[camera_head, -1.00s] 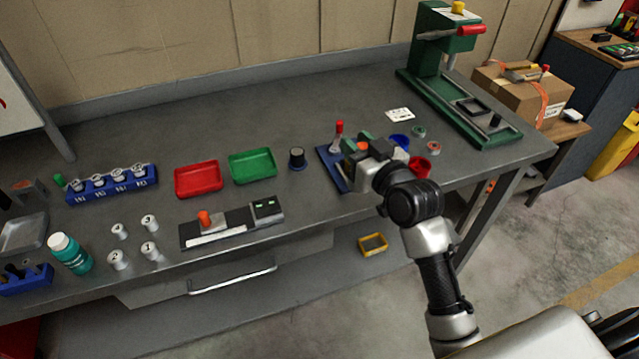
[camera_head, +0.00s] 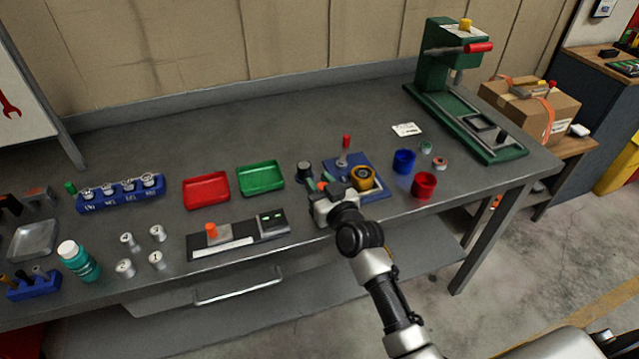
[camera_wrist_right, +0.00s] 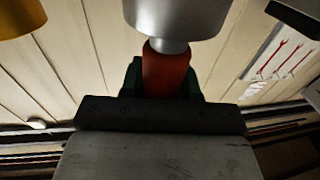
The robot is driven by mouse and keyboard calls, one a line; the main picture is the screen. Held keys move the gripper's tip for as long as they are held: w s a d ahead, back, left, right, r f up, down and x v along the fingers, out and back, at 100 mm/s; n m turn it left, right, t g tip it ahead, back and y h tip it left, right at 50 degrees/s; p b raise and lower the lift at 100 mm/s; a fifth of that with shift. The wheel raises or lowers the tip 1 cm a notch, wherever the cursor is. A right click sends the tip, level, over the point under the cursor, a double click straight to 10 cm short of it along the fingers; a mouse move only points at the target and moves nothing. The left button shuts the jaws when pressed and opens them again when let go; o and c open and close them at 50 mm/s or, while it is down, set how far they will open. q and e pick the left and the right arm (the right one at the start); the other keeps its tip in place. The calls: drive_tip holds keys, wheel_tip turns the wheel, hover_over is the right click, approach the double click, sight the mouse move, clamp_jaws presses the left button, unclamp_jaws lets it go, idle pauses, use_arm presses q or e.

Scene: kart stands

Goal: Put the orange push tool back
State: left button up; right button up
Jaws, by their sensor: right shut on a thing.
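The orange push tool (camera_wrist_right: 167,72) is upright in the jaws of my right gripper (camera_wrist_right: 166,80) in the right wrist view. Its orange-red handle is between the green fingers, and a wide silver part (camera_wrist_right: 175,16) is joined to it. In the head view my right gripper (camera_head: 322,187) is above the bench, left of the blue base plate (camera_head: 376,192) and just in front of a black-topped cylinder (camera_head: 304,170). Only a little of the orange shows there. The blue plate bears a yellow ring-shaped part (camera_head: 362,178) and a red-handled piece (camera_head: 345,150). My left gripper is not in view.
A green tray (camera_head: 261,179) and a red tray (camera_head: 206,190) lie left of the gripper. A black fixture with an orange knob (camera_head: 211,231) sits near the front edge. Blue (camera_head: 403,162) and red (camera_head: 424,186) cups stand right. The green press (camera_head: 445,75) stands at the back right.

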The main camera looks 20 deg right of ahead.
drive_tip(key=o, duration=0.9)
drive_tip(key=shift+f, duration=0.1)
drive_tip(key=shift+o, duration=0.2)
drive_tip(key=shift+s+r, duration=0.1)
drive_tip(key=shift+r, duration=0.1)
drive_tip(key=s+d+b, duration=0.1)
drive_tip(key=s+d, duration=0.1)
drive_tip(key=s, duration=0.9)
drive_tip(key=shift+s+d, duration=0.15)
drive_tip(key=shift+s, duration=0.15)
drive_tip(key=shift+f, duration=0.1)
